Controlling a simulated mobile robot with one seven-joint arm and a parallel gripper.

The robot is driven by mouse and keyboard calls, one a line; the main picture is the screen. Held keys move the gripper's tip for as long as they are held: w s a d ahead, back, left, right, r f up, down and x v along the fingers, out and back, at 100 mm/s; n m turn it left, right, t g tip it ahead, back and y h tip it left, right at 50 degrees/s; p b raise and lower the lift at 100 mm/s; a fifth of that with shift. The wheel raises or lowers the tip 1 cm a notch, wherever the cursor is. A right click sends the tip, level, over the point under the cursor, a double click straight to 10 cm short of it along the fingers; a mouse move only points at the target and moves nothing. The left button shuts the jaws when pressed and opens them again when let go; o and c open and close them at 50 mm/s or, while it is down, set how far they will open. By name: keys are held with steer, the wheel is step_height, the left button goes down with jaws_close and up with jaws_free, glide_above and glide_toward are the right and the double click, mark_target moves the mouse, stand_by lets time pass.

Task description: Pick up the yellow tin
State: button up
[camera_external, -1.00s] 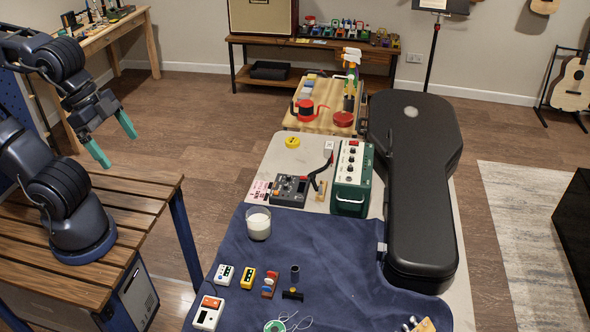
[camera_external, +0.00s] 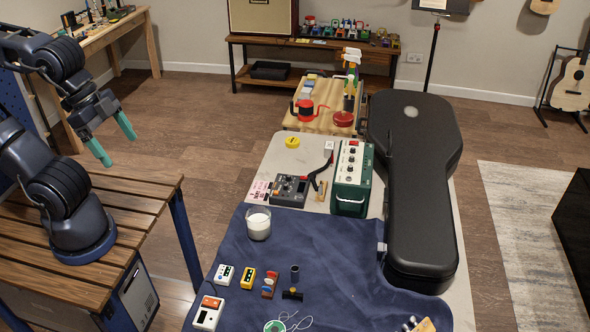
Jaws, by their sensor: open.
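The yellow tin (camera_external: 292,142) is a small, low, round thing with a dark mark on its top. It sits on the pale tabletop near the far left edge of the long table, beyond the blue cloth. My gripper (camera_external: 117,147) has teal fingers spread apart.
The long table (camera_external: 262,169) also holds a grey pedal (camera_external: 291,190), a green amplifier box (camera_external: 352,180), a white candle glass (camera_external: 258,223) and a large black guitar case (camera_external: 415,190). A wooden board (camera_external: 318,122) with red items lies behind the tin. Open floor separates bench and table.

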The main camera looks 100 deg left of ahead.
steer(key=w+a+r+n+g, duration=0.1)
steer(key=w+a+r+n, duration=0.25)
steer(key=w+a, duration=0.4)
steer(key=w+a+r+n+g, duration=0.15)
steer(key=w+a+n, duration=0.3)
steer(key=w, duration=0.65)
steer(key=w+a+f+n, duration=0.3)
steer(key=w+a, duration=0.3)
steer(key=a, duration=0.4)
steer(key=w+a+f+n, duration=0.2)
steer(key=w+a, duration=0.4)
steer(key=a, duration=0.5)
steer(key=n+h, duration=0.3)
steer(key=n, duration=0.9)
glide_above(293, 140)
steer(key=s+a, duration=0.1)
steer(key=a, duration=0.1)
step_height(293, 140, down, 40)
steer(key=shift+r, duration=0.2)
steer(key=shift+g+y, duration=0.25)
steer(key=shift+y, duration=0.05)
steer(key=shift+d+x, duration=0.2)
steer(key=shift+x, duration=1.1)
steer(key=shift+d+x, duration=0.15)
steer(key=shift+x, duration=1.2)
steer(key=shift+r, duration=0.1)
steer(key=c, duration=1.1)
